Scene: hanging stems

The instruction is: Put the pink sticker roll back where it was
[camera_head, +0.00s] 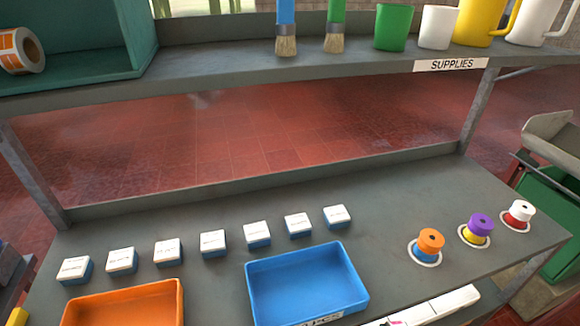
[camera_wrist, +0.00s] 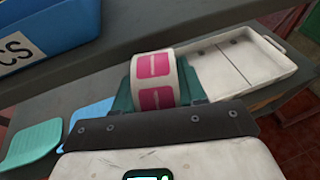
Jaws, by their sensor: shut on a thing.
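The pink sticker roll (camera_wrist: 155,66), white with pink labels around its face, stands in the middle of the wrist view. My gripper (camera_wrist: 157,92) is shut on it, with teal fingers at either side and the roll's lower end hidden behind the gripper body. A white tray with compartments (camera_wrist: 252,62) lies behind and to the right of the roll. In the head view only a small pink patch shows at the bottom edge, too little to tell for certain. An orange sticker roll (camera_head: 22,50) sits in a teal box (camera_head: 110,45) on the upper shelf.
The grey shelf (camera_head: 330,195) bears an orange tray (camera_head: 170,300), a blue tray (camera_head: 257,280), several small white-topped boxes (camera_head: 213,240) and three spools (camera_head: 431,240). Brushes (camera_head: 286,45) and mugs (camera_head: 395,27) stand along the upper shelf. A blue bin (camera_wrist: 60,20) is near the gripper.

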